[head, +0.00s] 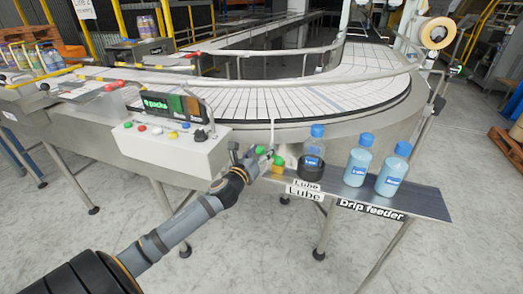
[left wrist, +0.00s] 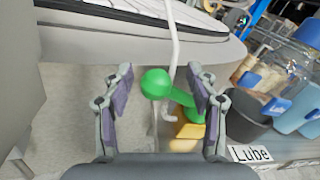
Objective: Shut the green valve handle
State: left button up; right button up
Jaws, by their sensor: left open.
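The green valve handle (left wrist: 180,96) is a lever with a round green knob. In the left wrist view it slants from the knob at upper left down to a yellow valve body (left wrist: 187,135). My left gripper (left wrist: 161,85) is open, with the knob between its fingertips and the lever's lower end by the right finger. I cannot tell whether a finger touches it. In the head view my left gripper (head: 250,158) is beside the green handle (head: 279,161), which sits above the yellow body (head: 278,170). My right gripper is not in view.
A bottle in a dark holder (head: 312,168) stands right of the valve, by the Lube labels. Two blue-capped bottles (head: 358,160) (head: 392,170) stand on the shelf (head: 428,202) further right. A control box (head: 170,150) is to the left. The curved conveyor (head: 300,92) lies behind.

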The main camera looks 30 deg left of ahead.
pick_arm(q)
jog(key=shift+w, duration=0.1)
jog(key=c, duration=1.1)
grip_shut()
